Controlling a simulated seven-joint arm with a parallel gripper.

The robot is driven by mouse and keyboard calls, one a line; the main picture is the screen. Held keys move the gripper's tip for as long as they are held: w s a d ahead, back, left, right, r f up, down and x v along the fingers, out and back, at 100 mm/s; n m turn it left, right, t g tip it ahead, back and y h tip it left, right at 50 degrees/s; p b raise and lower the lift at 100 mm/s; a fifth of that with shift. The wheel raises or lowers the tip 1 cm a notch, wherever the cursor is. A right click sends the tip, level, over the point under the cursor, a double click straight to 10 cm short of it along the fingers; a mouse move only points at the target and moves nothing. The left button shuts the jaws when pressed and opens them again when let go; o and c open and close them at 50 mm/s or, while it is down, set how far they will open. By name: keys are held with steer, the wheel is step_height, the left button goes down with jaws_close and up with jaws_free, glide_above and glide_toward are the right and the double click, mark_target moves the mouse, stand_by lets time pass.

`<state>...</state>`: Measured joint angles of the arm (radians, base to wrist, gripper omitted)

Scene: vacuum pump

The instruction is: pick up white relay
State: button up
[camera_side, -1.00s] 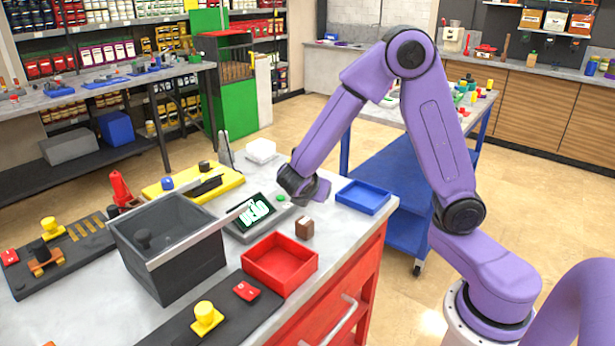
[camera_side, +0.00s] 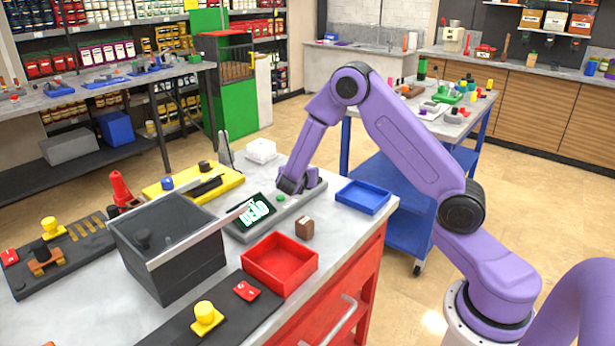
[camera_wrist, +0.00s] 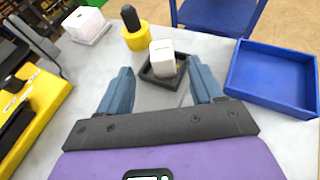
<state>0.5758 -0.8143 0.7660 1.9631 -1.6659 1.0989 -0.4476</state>
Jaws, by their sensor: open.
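The white relay (camera_wrist: 162,58) shows in the wrist view as a small white block standing in a dark square holder (camera_wrist: 148,74). My gripper (camera_wrist: 161,68) is open and empty, with one blue finger to the left of the holder and one to the right. The relay lies ahead of the palm, between the lines of the fingers; whether the tips are level with it in height, I cannot tell. In the side view my gripper (camera_side: 292,187) is low behind the screen device (camera_side: 256,211), and the relay is hidden behind the arm.
A yellow cylinder with a black top (camera_wrist: 135,38) stands just behind the relay's holder. A white box (camera_wrist: 85,24) is at the back left. A blue tray (camera_wrist: 232,88) is to the right and a yellow base (camera_wrist: 45,98) to the left. A red tray (camera_side: 311,265) stands nearer the side camera.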

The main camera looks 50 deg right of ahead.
steer(key=shift+x, duration=3.65)
steer(key=shift+s+f, duration=0.1)
steer(key=shift+s, duration=0.05)
steer(key=c, duration=1.2)
steer(key=shift+o, duration=0.2)
steer(key=shift+r, duration=0.6)
step_height(320, 180, up, 2)
steer(key=shift+r, duration=0.1)
steer(key=s+a+r, duration=0.2)
steer(key=s+r, duration=0.3)
steer(key=s, duration=0.1)
steer(key=s+a+r, duration=0.2)
steer(key=s+r, duration=0.2)
steer(key=s, duration=0.3)
steer(key=shift+a+r, duration=0.35)
steer(key=shift+a, duration=0.05)
